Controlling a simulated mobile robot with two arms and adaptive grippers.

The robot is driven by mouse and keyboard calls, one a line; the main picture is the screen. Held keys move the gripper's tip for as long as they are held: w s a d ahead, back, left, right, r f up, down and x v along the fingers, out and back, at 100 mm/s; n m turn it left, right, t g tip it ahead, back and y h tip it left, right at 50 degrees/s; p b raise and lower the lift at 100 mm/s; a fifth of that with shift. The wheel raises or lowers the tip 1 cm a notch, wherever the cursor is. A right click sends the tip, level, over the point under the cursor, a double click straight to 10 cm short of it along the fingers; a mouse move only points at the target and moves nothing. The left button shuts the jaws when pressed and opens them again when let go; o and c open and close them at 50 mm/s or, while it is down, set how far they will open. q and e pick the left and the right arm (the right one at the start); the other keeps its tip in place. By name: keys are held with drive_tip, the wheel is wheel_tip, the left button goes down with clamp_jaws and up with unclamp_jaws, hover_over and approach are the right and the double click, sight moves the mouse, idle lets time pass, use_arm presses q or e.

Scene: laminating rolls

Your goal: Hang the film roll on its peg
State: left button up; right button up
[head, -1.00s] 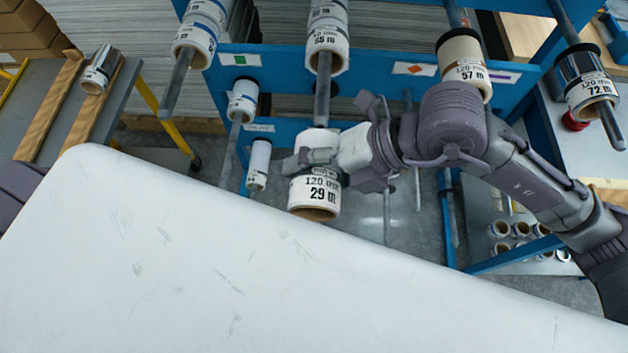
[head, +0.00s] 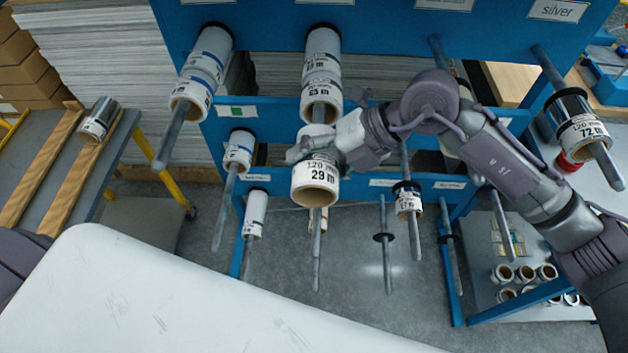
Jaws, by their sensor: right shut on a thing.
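The film roll (head: 316,183) is a white-wrapped roll on a brown core, labelled "120 mm" and "29 m". It is in the middle of the head view, with its open core end facing me. My right gripper (head: 313,154) is shut on its upper, far part. The roll lies in line with a grey peg (head: 317,243), whose lower end shows below it. I cannot tell whether the roll is around this peg or in front of it. My left gripper is out of view.
The blue rack (head: 375,38) carries several pegs. Loaded pegs stand close by: rolls at upper left (head: 191,92), a "65 m" roll (head: 321,92) above, and a "72 m" roll (head: 583,133) at right. A bare peg (head: 385,245) is right of the held roll.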

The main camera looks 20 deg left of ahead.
drive_tip(key=shift+w+a+b, duration=0.3)
drive_tip(key=shift+w, duration=0.75)
drive_tip(key=shift+w+a+b, duration=0.3)
drive_tip(key=shift+w, duration=0.8)
drive_tip(key=shift+w+a+b, duration=0.3)
drive_tip(key=shift+w, duration=0.75)
drive_tip(key=o, duration=1.3)
